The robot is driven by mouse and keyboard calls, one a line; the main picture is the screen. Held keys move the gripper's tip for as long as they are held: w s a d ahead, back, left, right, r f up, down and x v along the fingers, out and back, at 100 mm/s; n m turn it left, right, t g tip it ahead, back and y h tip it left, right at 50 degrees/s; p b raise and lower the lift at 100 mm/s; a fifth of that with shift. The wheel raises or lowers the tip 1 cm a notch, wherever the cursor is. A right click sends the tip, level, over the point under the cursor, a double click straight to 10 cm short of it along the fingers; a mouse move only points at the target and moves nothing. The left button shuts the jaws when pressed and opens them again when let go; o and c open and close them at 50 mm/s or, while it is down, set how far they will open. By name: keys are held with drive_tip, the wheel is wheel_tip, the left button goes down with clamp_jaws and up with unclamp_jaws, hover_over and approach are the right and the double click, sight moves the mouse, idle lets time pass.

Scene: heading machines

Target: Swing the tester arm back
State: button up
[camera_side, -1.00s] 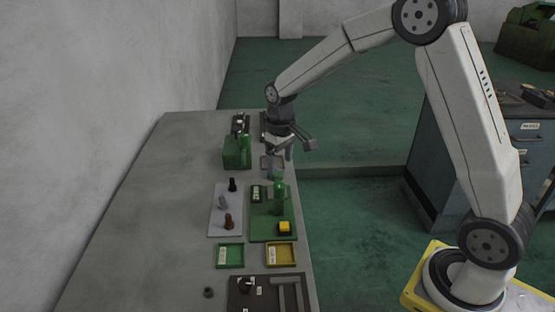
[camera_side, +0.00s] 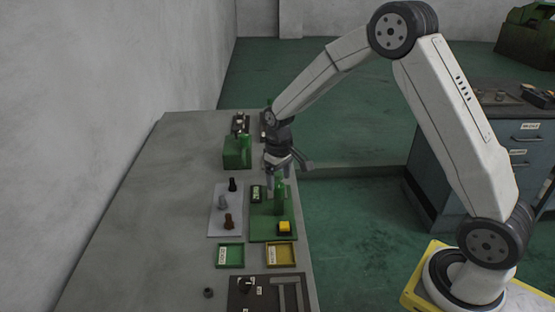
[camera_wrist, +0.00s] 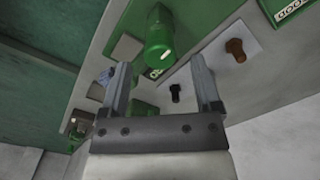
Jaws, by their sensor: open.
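The tester looks to be the green plate (camera_side: 258,233) at the bench's right edge. In the wrist view a rounded green part (camera_wrist: 160,40), which seems to be the post, lies beyond my open fingers (camera_wrist: 158,66). Nothing is between the fingers. I cannot tell whether they touch the post.
A pale plate (camera_side: 216,230) left of the tester holds a black, a grey and a brown bolt. A green tray (camera_side: 230,256) and a yellow tray (camera_side: 280,255) lie in front. A green block machine (camera_side: 237,153) stands behind. The bench's left side is clear.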

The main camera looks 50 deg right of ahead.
drive_tip(key=shift+f, duration=0.9)
clamp_jaws()
idle(0.9)
